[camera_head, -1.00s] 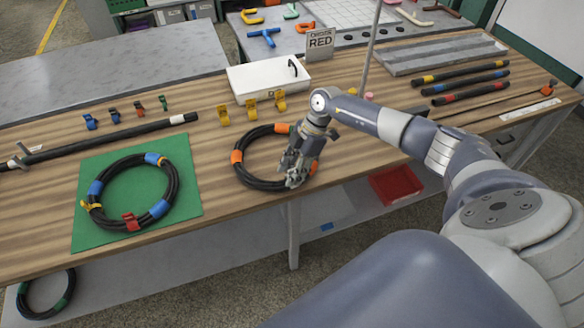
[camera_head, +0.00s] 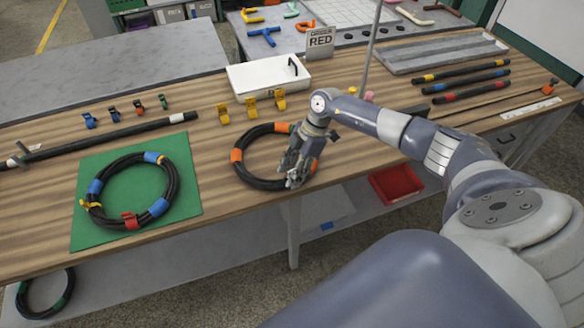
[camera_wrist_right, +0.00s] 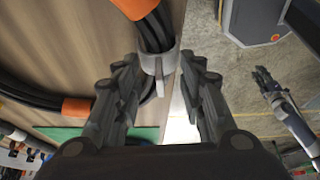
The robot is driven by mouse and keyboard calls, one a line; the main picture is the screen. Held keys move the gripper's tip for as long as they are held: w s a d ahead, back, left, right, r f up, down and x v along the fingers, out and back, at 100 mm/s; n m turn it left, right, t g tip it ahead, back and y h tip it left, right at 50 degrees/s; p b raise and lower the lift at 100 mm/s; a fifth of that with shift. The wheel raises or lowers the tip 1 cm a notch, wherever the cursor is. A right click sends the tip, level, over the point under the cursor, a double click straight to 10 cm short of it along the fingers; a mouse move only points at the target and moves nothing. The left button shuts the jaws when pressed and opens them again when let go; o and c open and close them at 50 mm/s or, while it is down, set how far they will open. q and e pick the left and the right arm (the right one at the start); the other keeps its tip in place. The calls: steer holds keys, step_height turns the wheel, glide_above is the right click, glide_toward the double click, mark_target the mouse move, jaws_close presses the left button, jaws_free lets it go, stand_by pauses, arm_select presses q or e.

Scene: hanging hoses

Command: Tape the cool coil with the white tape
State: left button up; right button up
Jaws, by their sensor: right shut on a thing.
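A black hose coil with orange bands (camera_head: 243,176) lies on the wooden bench. My right gripper (camera_head: 294,180) is at its near right part. In the right wrist view, my right gripper (camera_wrist_right: 160,95) is shut on a whitish band, the white tape (camera_wrist_right: 158,64), which sits around the black hoses beside an orange band (camera_wrist_right: 135,8). Whether it wraps them fully is hidden. Another coil with blue bands (camera_head: 97,187), plus red and yellow clips, lies on a green mat (camera_head: 185,208). What seems my left gripper (camera_wrist_right: 264,80) shows small over the floor; its jaws are unclear.
A straight black hose (camera_head: 110,134) lies at left. A red bin (camera_head: 395,183) is below the bench edge. Banded rods (camera_head: 470,81) lie at right.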

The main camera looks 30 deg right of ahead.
steer(key=shift+f, duration=0.15)
steer(key=o, duration=1.1)
